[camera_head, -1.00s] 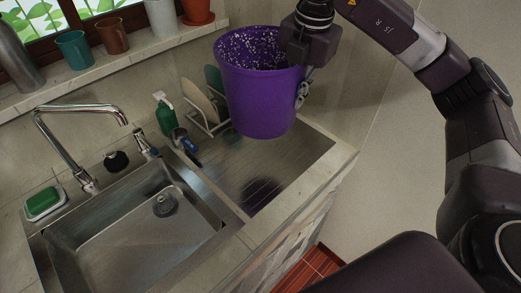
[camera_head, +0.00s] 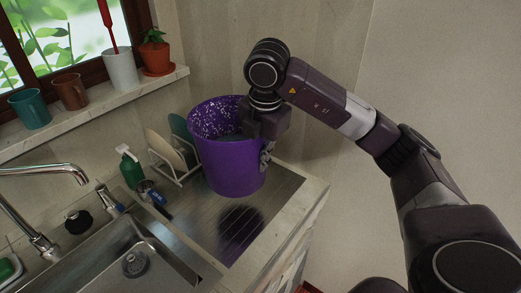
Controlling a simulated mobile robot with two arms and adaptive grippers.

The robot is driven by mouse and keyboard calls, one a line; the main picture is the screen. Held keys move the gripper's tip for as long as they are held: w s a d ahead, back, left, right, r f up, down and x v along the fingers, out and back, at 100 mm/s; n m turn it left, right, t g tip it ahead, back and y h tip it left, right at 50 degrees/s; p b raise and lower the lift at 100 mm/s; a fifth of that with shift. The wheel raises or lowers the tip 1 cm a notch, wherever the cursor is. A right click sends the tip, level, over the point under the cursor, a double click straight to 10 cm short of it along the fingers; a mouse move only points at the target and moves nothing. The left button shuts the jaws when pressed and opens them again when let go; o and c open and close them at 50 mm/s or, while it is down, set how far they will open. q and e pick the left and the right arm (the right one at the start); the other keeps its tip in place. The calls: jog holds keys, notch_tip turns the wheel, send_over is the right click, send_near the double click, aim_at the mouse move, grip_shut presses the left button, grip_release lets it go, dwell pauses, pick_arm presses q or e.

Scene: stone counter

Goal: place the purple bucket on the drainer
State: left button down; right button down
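The purple bucket (camera_head: 230,165) is upright, with a speckled white inside, in the middle of the head view. It hangs above the ribbed metal drainer (camera_head: 276,190), and its dark shadow falls on the drainer in front of it. My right gripper (camera_head: 266,150) is at the bucket's right side, shut on its wall near the rim; one finger shows outside and the other is hidden. My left gripper is not in view.
A dish rack with plates (camera_head: 170,152) stands behind and left of the bucket. A green spray bottle (camera_head: 131,168), a blue-handled brush (camera_head: 151,193) and the sink (camera_head: 125,250) with its faucet (camera_head: 45,175) are at the left. Mugs and a potted plant (camera_head: 156,55) line the sill.

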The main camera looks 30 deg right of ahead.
jog(key=p, duration=0.1)
send_over(260, 186)
jog(key=f, duration=0.3)
jog(key=s+f, duration=0.1)
jog(key=f, duration=0.1)
jog(key=shift+a+f, duration=0.15)
jog(key=shift+a, duration=0.05)
notch_tip(260, 186, down, 6)
jog(key=shift+w+r+p, duration=0.15)
jog(key=shift+r+p, duration=0.05)
jog(key=shift+p, duration=0.45)
jog(key=c, duration=2.5)
grip_release()
jog(key=shift+s+f, duration=0.3)
jog(key=o, duration=0.3)
jog(key=shift+s+a+r, duration=0.1)
jog(key=shift+o, duration=0.2)
